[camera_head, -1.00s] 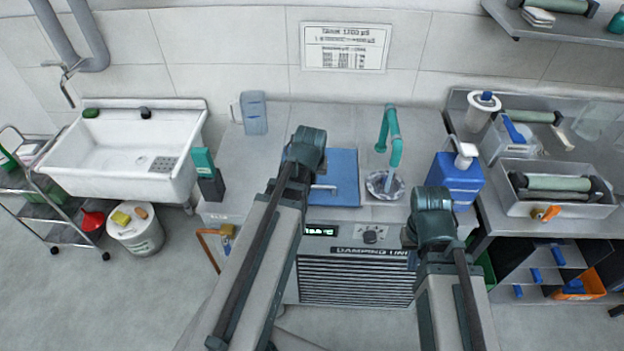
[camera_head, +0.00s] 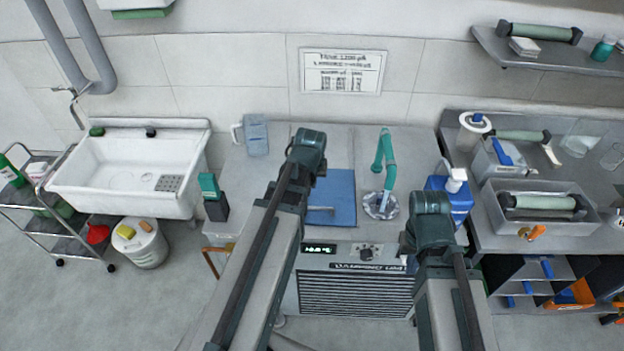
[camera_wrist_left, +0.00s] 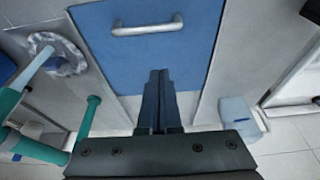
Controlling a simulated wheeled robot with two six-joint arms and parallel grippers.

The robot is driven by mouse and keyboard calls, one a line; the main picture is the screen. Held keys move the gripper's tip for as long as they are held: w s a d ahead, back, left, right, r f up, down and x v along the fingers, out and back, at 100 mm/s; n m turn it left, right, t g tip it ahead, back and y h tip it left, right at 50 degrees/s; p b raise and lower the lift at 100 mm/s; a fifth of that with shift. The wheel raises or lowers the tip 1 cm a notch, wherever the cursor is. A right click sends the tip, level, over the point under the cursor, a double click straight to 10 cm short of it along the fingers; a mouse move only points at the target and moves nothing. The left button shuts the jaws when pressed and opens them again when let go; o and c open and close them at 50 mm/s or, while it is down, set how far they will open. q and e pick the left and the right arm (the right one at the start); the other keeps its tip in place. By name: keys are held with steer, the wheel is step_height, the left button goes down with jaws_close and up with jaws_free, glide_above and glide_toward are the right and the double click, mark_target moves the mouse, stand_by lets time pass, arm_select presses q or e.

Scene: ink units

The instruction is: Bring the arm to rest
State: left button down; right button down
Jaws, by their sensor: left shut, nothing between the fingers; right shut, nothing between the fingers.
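My left arm (camera_head: 262,245) reaches up over the counter from the bottom. In the left wrist view my left gripper (camera_wrist_left: 158,74) is shut and empty, its two fingers side by side. The fingers show in front of the edge of the blue lid (camera_wrist_left: 150,62), apart from its metal handle (camera_wrist_left: 147,27). In the head view the left fingers are hidden. My right arm (camera_head: 446,305) reaches over the front of the damping unit (camera_head: 355,294). My right gripper (camera_head: 408,242) is mostly hidden by its own arm, shut with nothing held.
A teal tap (camera_head: 384,155) stands over a small basin (camera_head: 381,205) right of the lid. A blue bottle (camera_head: 449,195) is close by my right arm. A pale blue jug (camera_head: 255,135) stands at the back. The sink (camera_head: 128,170) is left, a tray (camera_head: 540,227) right.

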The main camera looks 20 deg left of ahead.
arm_select(q)
steer(key=shift+s+r, duration=0.15)
steer(key=shift+r, duration=0.4)
steer(key=s+d+m+g, duration=0.1)
steer(key=s+d+m, duration=0.3)
steer(key=s+d, duration=0.3)
steer(key=s+d+f+m+g, duration=0.1)
steer(key=s+d+m+g, duration=0.1)
steer(key=s+d, duration=0.5)
steer(key=d+m, duration=0.1)
steer(key=d, duration=0.5)
steer(key=shift+s+d+m+g, duration=0.15)
steer(key=shift+m+g, duration=0.15)
steer(key=shift+m, duration=0.1)
